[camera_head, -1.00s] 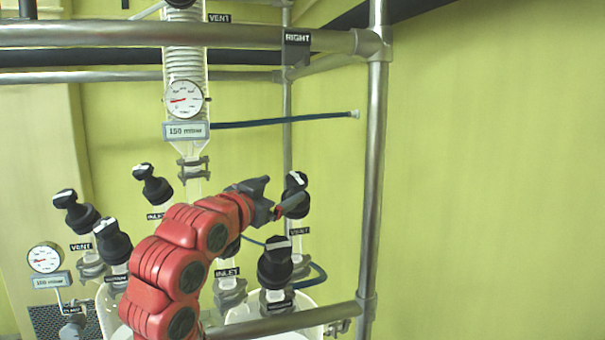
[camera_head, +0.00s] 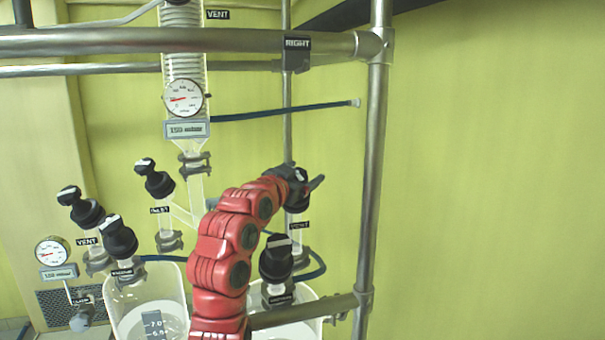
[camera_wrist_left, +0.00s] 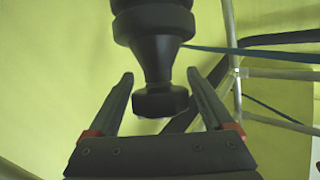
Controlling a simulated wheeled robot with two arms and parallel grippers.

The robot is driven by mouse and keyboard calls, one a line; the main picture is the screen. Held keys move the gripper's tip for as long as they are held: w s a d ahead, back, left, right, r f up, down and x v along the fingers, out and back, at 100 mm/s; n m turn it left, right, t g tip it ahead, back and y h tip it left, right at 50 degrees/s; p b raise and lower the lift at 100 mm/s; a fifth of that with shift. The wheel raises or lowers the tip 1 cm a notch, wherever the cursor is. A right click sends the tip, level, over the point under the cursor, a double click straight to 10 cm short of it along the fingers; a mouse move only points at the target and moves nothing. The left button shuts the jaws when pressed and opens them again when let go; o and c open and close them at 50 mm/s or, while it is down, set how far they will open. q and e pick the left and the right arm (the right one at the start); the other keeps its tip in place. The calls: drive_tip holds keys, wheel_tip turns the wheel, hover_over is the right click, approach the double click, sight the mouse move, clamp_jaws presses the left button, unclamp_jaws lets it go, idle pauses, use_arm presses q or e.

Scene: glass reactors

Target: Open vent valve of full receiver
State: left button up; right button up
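The right vent valve (camera_head: 297,200) has a black knob and stands above a VENT label (camera_head: 299,225) on the right receiver (camera_head: 312,325), whose body is largely hidden by my arm and a rail. My left gripper (camera_head: 303,182) is at this knob, partly covering it. In the left wrist view the open fingers of my left gripper (camera_wrist_left: 160,78) stand on either side of the black knob (camera_wrist_left: 160,100), with visible gaps. The left receiver (camera_head: 135,300) holds whitish liquid; its vent valve (camera_head: 82,208) stands at the left. My right gripper is out of view.
Another black knob (camera_head: 276,258) stands just in front of the right vent valve. A metal upright (camera_head: 374,170) is to its right, and a horizontal rail (camera_head: 200,40) crosses above. A blue hose (camera_head: 290,111) runs behind. The glass column carries a gauge (camera_head: 184,98).

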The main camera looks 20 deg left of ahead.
use_arm(q)
drive_tip(key=c, duration=1.2)
drive_tip(key=shift+o, duration=0.2)
drive_tip(key=shift+f+n+y+b, duration=0.2)
drive_tip(key=shift+n+y+b, duration=0.6)
drive_tip(key=shift+b, duration=0.2)
drive_tip(key=n+y+b, duration=0.1)
drive_tip(key=y, duration=0.1)
drive_tip(key=n+y+b, duration=0.3)
drive_tip(key=n+b, duration=0.1)
drive_tip(key=shift+a+t+y, duration=0.4)
drive_tip(key=n+y, duration=0.2)
drive_tip(key=n+g+y+b, duration=0.1)
drive_tip(key=shift+s+a+r, duration=0.1)
drive_tip(key=shift+a+r, duration=0.1)
drive_tip(key=shift+a, duration=0.1)
drive_tip(key=shift+s+a+r+n+g+y, duration=0.15)
drive_tip(key=shift+n+g+y, duration=0.25)
drive_tip(key=shift+n+y, duration=0.4)
drive_tip(key=shift+w+a+f+n+g+y, duration=0.15)
drive_tip(key=shift+n+g+y, duration=0.35)
drive_tip(key=shift+n, duration=0.4)
drive_tip(key=shift+s+r, duration=0.15)
drive_tip(key=o, duration=1.4)
